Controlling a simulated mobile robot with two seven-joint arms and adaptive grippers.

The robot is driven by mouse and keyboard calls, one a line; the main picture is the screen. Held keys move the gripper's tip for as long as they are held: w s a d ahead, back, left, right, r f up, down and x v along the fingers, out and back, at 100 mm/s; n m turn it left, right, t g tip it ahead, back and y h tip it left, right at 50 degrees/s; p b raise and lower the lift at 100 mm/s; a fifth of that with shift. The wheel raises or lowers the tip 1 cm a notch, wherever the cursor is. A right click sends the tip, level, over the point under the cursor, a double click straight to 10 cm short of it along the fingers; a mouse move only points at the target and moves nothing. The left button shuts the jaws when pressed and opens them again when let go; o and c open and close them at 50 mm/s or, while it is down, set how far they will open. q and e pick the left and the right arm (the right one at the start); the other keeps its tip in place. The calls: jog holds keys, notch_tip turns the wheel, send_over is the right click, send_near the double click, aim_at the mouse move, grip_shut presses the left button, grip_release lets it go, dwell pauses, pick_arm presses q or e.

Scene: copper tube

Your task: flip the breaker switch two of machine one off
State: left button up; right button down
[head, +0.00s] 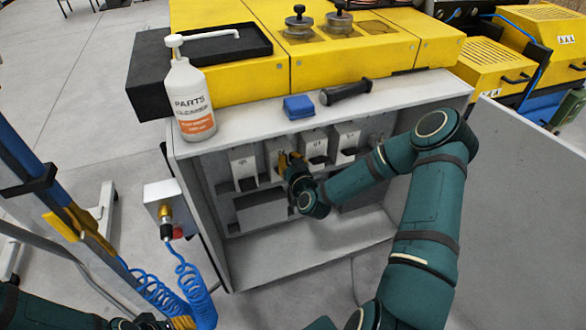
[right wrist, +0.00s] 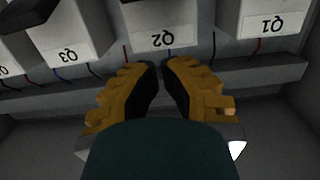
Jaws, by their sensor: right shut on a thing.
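The open grey cabinet of the machine (head: 285,270) holds a row of white breaker boxes. The box Q1 (head: 243,167) is at the left, with box Q2 (head: 271,148) beside it. My right gripper (head: 283,158) reaches into the cabinet at Q2 and covers part of it. In the right wrist view, labels are upside down; box Q2 (right wrist: 160,30) is straight ahead of the two yellow-and-black fingers (right wrist: 165,66), with Q1 at right. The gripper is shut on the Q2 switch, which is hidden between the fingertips. My left gripper (head: 180,322) barely shows at the bottom edge.
Box Q3 (head: 313,146) and further boxes stand right of Q2. On the cabinet top are a parts cleaner bottle (head: 190,95), a blue block (head: 298,107) and a black-handled tool (head: 346,91). An open door (head: 530,190) stands at right. A blue coiled hose (head: 190,290) hangs at left.

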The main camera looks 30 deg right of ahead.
aim_at(283, 149)
jog(key=x, duration=0.3)
jog(key=shift+w+f, duration=0.1)
jog(key=shift+w, duration=0.2)
jog(key=f, duration=0.1)
jog(key=f+b, duration=0.1)
jog(key=shift+s+f, duration=0.3)
jog(key=shift+f, duration=0.1)
jog(key=shift+s+f, duration=0.2)
jog(key=shift+f, duration=0.2)
pick_arm(q)
jog(key=shift+w+f, duration=0.15)
jog(key=shift+f, duration=0.6)
jog(key=shift+d, duration=0.15)
pick_arm(e)
jog(key=shift+a, duration=0.15)
